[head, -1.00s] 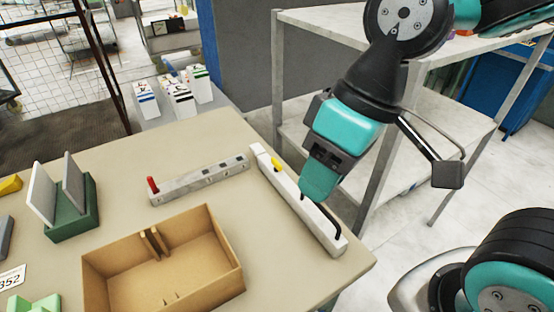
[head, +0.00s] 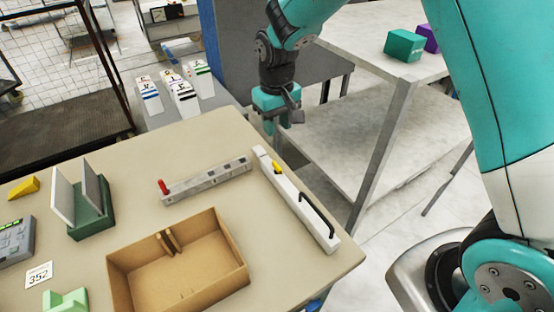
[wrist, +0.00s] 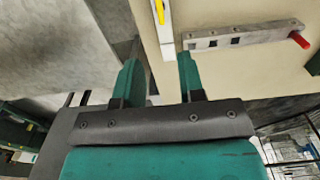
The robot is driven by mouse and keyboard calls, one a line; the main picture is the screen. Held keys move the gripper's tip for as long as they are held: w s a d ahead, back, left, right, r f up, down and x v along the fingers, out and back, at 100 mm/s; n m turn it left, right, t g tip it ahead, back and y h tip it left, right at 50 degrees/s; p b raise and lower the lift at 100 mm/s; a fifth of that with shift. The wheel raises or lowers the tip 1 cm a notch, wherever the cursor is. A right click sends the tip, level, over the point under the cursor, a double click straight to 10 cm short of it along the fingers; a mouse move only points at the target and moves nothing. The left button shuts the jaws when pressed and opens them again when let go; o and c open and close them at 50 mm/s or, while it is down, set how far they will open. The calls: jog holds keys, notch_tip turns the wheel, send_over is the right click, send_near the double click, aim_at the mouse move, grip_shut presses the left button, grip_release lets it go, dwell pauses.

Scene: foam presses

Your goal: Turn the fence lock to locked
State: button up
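The white fence (head: 312,219) lies along the right edge of the beige table, with a black handle (head: 317,213) at its near part. A small yellow lever (head: 277,167) sits near its far end; it looks like the fence lock. In the wrist view the end of the white fence (wrist: 156,45) and the yellow lever (wrist: 159,10) show ahead of the fingers. My gripper (head: 272,126) is beyond the table's far right corner, apart from the fence. In the wrist view its two green fingers (wrist: 158,62) are spread with nothing between them.
A grey bar with a red knob (head: 163,187) lies left of the fence. A cardboard box (head: 180,268) and a green holder with grey plates (head: 93,226) stand on the table. A metal shelf (head: 385,130) with teal and purple blocks stands to the right.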

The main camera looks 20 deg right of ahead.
aim_at(277, 165)
notch_tip(277, 165, down, 13)
jog(key=p, duration=0.3)
jog(key=shift+f, duration=0.1)
grip_shut()
